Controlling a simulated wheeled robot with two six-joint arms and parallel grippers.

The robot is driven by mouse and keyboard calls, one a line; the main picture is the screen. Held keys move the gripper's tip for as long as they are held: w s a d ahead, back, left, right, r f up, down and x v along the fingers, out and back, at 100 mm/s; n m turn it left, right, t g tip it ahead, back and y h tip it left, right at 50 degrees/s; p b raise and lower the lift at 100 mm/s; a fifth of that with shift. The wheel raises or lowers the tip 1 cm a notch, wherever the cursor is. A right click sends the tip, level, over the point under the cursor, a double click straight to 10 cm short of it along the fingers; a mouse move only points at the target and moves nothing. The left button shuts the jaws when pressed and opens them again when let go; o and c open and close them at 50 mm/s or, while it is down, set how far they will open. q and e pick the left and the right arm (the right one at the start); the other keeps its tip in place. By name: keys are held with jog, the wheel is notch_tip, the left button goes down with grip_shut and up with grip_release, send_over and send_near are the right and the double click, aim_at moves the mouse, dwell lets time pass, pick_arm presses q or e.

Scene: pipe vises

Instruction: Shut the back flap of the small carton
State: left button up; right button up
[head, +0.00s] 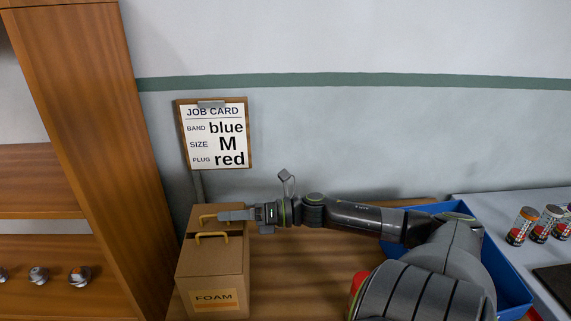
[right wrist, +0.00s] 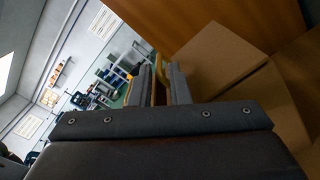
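The small brown carton (head: 212,278), with a FOAM label on its front, stands at the lower left in the head view. Its top has two flaps, each with a yellow handle. The back flap (head: 226,208) lies near flat or slightly tilted; I cannot tell exactly. A dark line separates it from the front flap (head: 215,256). My right gripper (head: 228,215) reaches in from the right over the back flap. Its fingers (right wrist: 160,82) stand a narrow gap apart, with the yellow back handle (right wrist: 160,64) between them. My left gripper is not in view.
A wooden shelf unit (head: 95,120) stands close on the carton's left. A job card (head: 213,135) is behind the carton. A blue bin (head: 510,285) lies to the right beneath my right arm.

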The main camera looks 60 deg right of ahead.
jog(key=p+v, duration=0.4)
jog(key=v, duration=1.1)
jog(key=shift+s+d, duration=0.2)
jog(key=shift+s, duration=0.05)
